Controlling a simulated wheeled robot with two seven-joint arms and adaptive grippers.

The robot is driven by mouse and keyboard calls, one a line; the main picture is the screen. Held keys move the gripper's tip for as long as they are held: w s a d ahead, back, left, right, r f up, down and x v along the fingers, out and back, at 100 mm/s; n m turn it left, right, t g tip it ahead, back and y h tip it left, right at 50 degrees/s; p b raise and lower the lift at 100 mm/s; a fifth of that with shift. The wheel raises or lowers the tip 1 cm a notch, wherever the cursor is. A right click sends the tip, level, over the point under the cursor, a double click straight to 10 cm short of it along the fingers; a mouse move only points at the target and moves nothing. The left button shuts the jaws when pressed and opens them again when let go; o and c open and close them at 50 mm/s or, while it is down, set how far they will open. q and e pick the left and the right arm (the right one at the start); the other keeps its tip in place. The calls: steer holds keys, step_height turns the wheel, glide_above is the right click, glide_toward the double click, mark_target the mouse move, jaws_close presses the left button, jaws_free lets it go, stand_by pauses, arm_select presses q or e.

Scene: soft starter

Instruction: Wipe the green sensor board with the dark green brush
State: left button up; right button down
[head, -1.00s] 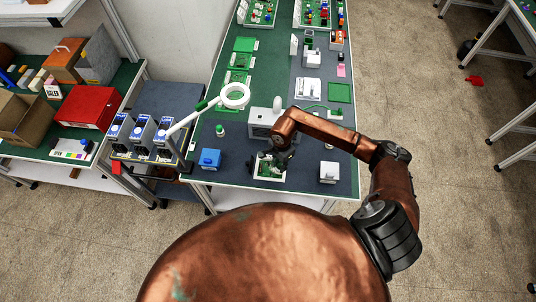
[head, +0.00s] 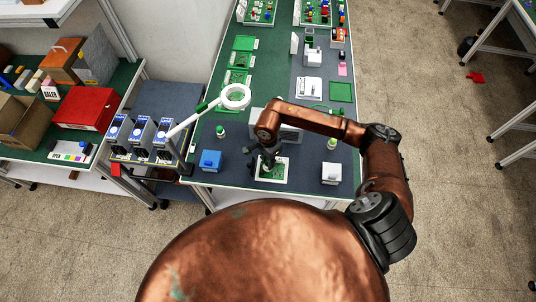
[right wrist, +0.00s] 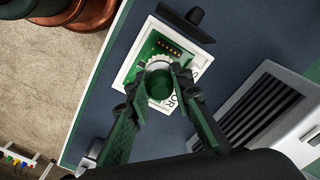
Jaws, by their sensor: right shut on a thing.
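The green sensor board (head: 279,171) lies on a white lettered plate near the front edge of the workbench. In the right wrist view, part of the board (right wrist: 150,47) shows beyond the fingertips. My right gripper (head: 266,163) is over the left part of the board. In the right wrist view, my right gripper (right wrist: 160,84) is shut on the dark green brush (right wrist: 159,86), whose round top sits between the fingertips. A pale fringe shows around the brush, over the board. I cannot tell whether it touches the board. My left gripper is not in view.
A blue box (head: 210,159) stands left of the board and a white box (head: 330,173) right of it. A grey vented unit (right wrist: 265,105) stands close by. A ring-shaped magnifier lamp (head: 235,97) reaches over the bench from the left. Small bottles stand on both sides.

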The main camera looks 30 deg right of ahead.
steer(key=shift+w+r+p, duration=0.2)
steer(key=shift+r+p, duration=0.1)
steer(key=shift+r, duration=0.6)
steer(key=shift+s+r+p, duration=0.1)
steer(key=shift+r+p, duration=0.45)
steer(key=shift+r, duration=0.85)
